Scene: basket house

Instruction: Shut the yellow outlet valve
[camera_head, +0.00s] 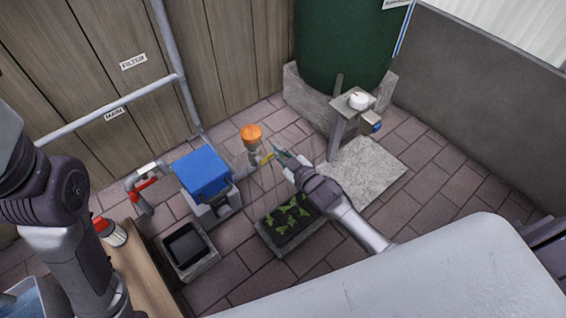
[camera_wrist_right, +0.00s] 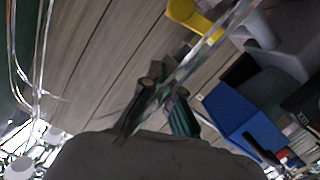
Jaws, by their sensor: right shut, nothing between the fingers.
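The yellow outlet valve handle (camera_head: 267,158) shows as a small yellow piece on the pipe right of the blue box, just below the orange-topped fitting (camera_head: 251,134). In the right wrist view a yellow handle (camera_wrist_right: 188,14) lies at the top edge, beyond my fingers. My right gripper (camera_head: 277,154) is shut and empty, close to the right of the yellow handle; contact cannot be told. Its fingertips also show in the right wrist view (camera_wrist_right: 164,88). My left arm is at the left of the head view; its gripper is out of view.
A blue box (camera_head: 202,170) stands left of the valve. A planter with green seedlings (camera_head: 288,221) lies below my right arm. A red-handled pipe (camera_head: 142,190) is at the left. The green tank (camera_head: 345,45) and a stand with a white knob (camera_head: 358,101) are behind.

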